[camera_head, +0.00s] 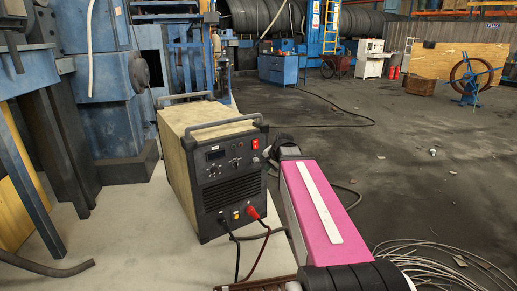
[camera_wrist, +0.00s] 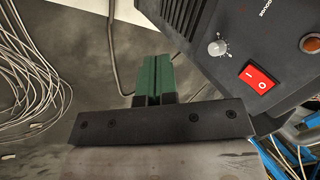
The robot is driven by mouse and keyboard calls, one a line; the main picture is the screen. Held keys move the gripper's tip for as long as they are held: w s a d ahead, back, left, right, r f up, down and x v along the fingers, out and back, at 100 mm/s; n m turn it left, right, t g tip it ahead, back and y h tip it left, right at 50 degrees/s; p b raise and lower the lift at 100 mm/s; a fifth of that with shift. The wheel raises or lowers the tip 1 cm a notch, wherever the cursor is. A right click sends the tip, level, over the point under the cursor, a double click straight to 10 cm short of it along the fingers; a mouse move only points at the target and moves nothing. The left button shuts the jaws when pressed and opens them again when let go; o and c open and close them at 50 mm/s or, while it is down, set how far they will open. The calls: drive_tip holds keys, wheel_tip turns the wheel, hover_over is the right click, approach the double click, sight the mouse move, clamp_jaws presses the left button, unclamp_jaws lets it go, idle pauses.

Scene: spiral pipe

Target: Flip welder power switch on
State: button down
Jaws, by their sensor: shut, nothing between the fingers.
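The welder (camera_head: 219,172) is a boxy machine with a dark front panel and tan sides, standing upright on the pale floor slab. Its red rocker power switch (camera_head: 255,144) is at the upper right of the panel. In the wrist view the switch (camera_wrist: 259,80) shows white I and O marks; I cannot tell which side is pressed in. My gripper's green fingers (camera_wrist: 153,76) are together and empty. They are left of the switch in the wrist view, apart from it. In the head view the gripper (camera_head: 270,153) is just right of the panel, partly hidden by my arm.
A grey knob (camera_wrist: 218,48) and an orange-brown round part (camera_wrist: 311,43) flank the switch. Cables (camera_head: 254,215) hang from the panel's lower front. Loose wire coils (camera_head: 440,262) lie at right. Blue machinery (camera_head: 105,75) stands behind left. The floor at right is mostly open.

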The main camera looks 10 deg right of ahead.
sight(255, 144)
drive_tip(key=w+d+r+m+t, duration=0.2)
drive_tip(key=w+r+m, duration=0.2)
drive_tip(key=r, duration=0.6)
drive_tip(key=shift+w+r+y, duration=0.35)
drive_tip(key=shift+w+y, duration=0.05)
drive_tip(key=shift+d, duration=0.1)
drive_tip(key=shift+w+a+r+x, duration=0.1)
drive_tip(key=shift+w+r+x, duration=0.25)
drive_tip(key=shift+x, duration=1.85)
drive_tip(key=shift+w+a+r+x, duration=0.1)
drive_tip(key=shift+w+r+x, duration=0.25)
drive_tip(key=shift+x, duration=1.8)
drive_tip(key=shift+w+a+r+x, duration=0.1)
drive_tip(key=shift+w+r+x, duration=0.25)
drive_tip(key=shift+x, duration=1.85)
